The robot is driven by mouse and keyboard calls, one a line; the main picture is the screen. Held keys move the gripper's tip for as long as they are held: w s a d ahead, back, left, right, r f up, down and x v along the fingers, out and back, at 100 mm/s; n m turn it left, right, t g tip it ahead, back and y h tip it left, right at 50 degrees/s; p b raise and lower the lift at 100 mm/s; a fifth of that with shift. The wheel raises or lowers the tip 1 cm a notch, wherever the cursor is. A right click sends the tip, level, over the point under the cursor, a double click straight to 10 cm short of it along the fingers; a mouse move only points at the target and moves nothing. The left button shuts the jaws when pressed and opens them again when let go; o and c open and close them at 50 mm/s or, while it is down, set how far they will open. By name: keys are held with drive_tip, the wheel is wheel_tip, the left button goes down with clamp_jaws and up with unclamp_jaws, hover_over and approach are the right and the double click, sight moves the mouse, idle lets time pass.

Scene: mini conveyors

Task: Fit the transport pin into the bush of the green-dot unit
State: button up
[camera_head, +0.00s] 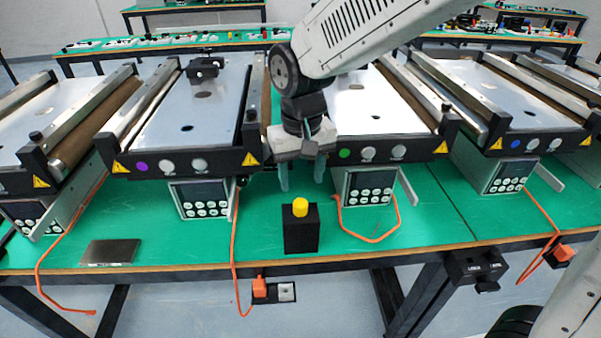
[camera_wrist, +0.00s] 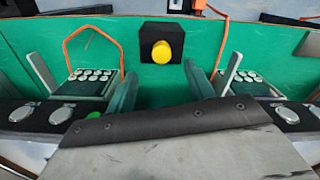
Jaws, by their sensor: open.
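The yellow-topped pin (camera_head: 300,207) stands upright in a black block (camera_head: 302,232) near the table's front edge; its lower part is hidden. It also shows in the wrist view as a yellow disc (camera_wrist: 161,52) on the black block. The green-dot unit (camera_head: 375,115) is the conveyor at centre right, with its green dot (camera_head: 345,153) on the front panel. I cannot tell which opening on it is the bush. My gripper (camera_head: 302,180) is open and empty, fingers pointing down, behind and above the block. In the wrist view the open fingers (camera_wrist: 160,85) are apart, with the pin beyond them.
A purple-dot unit (camera_head: 200,115) stands to the left and a blue-dot unit (camera_head: 505,100) to the right. Control boxes (camera_head: 368,186) and orange cables (camera_head: 398,222) lie in front. A dark plate (camera_head: 111,252) lies front left.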

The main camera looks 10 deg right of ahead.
sight(300, 202)
drive_tip(key=shift+a+f, duration=0.2)
drive_tip(key=shift+f, duration=3.75)
drive_tip(key=c, duration=1.1)
wheel_tip(300, 202, up, 13)
drive_tip(key=shift+f, duration=0.2)
